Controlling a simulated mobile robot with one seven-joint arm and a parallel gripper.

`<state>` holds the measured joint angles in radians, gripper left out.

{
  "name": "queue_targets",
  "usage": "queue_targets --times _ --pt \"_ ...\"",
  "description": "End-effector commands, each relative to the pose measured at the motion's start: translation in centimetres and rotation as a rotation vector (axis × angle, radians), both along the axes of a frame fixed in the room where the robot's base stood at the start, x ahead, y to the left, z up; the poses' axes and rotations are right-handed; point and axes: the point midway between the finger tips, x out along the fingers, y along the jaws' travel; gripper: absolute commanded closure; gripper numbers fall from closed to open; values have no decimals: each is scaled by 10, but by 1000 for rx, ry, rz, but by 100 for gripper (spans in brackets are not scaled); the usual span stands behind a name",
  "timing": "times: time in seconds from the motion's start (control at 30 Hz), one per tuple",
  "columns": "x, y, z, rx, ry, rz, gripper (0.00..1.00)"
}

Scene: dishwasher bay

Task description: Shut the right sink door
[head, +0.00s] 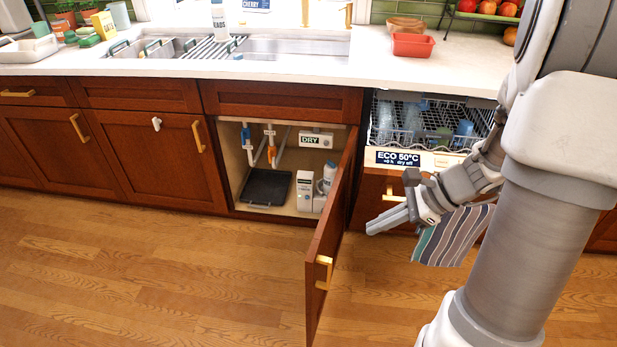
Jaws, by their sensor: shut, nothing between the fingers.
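The right sink door (331,236) is a dark red-brown wooden panel with a brass handle (323,272). It stands wide open, swung out toward me from its hinge side at the right of the sink cabinet (282,98). My gripper (373,229) is shut and empty. It is to the right of the open door, apart from it in the picture, in front of the dishwasher. How far it is from the door in depth I cannot tell. The left sink door (160,158) is shut, with a brass handle and a small white catch.
Inside the cabinet are pipes, a black tray (265,187), and white containers (305,190). The dishwasher (398,160) at the right shows its loaded rack. The wooden floor (150,280) is clear at the left.

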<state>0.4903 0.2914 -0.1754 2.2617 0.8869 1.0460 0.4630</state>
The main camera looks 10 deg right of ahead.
Motion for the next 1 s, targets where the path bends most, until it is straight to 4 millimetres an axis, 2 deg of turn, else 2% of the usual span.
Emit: queue_targets --times 0.03,0.1,0.23,0.37,0.47,0.87,1.0 --pt "2 -8 -23 34 30 -60 100" --pt "5 -16 -37 69 56 -125 100" --pt "9 -25 -52 108 86 -200 100" --pt "11 -24 -60 120 94 -219 100" --pt "15 -17 -68 119 94 -218 100" --pt "40 36 -128 119 94 -214 100" --pt "50 55 -127 117 90 -213 100"
